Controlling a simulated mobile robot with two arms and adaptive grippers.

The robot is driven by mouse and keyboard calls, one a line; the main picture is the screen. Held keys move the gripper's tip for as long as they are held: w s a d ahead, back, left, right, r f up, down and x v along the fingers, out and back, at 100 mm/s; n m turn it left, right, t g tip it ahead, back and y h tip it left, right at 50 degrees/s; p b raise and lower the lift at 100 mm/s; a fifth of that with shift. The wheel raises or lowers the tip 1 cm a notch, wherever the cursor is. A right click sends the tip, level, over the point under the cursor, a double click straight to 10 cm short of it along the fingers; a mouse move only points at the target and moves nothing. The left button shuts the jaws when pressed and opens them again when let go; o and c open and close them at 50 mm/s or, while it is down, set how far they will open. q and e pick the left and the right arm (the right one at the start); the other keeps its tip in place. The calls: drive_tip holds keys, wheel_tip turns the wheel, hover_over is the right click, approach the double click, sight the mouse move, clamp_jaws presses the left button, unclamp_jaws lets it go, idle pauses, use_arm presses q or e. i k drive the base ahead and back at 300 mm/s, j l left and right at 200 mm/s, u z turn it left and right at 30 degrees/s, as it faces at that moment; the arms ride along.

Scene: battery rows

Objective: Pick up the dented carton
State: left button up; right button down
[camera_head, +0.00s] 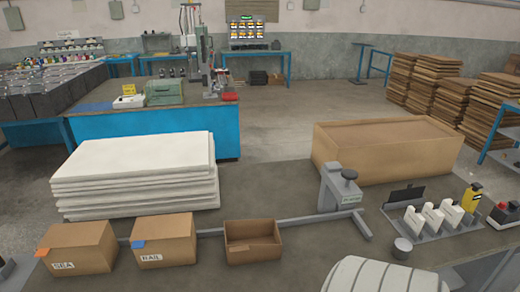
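Three small brown cartons stand in a row at the front left. The left carton (80,250) is closed, with an orange tab and a label that seems to read SEA. The middle carton (165,240) is closed, with a blue tab and a label that seems to read RAIL or NAIL. Neither of my grippers can be made out in this view.
A stack of white sheets (135,180) lies behind the cartons. A grey stand (336,190) and long bar are to their right, before a big brown box (385,150). A white ribbed bundle (375,277) is at the front. A rack of white pieces (432,215) stands at the right.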

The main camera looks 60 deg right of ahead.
sight(253, 243)
drive_tip(key=z, duration=1.6)
drive_tip(key=l+z, duration=0.15)
